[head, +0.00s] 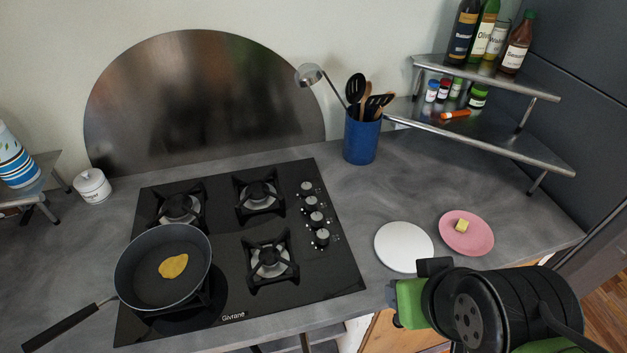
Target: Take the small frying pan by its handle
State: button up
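The small frying pan (140,293) is dark with a light rim and sits on the front left burner of the hob. A yellow piece of food (173,266) lies inside it. Its black handle (66,328) points to the lower left, past the hob's edge and over the counter's front. My arm shows at the lower right, black and green, far to the right of the pan. The gripper's fingertips cannot be made out there, and nothing touches the pan.
The black gas hob (325,268) has knobs on its right side. A white plate (403,247) and a pink plate (466,243) with a yellow cube lie to the right. A blue utensil pot (361,138), a corner shelf (480,131) and a white lidded jar (92,186) stand farther back.

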aim_at(138, 282)
jog(key=u, duration=1.8)
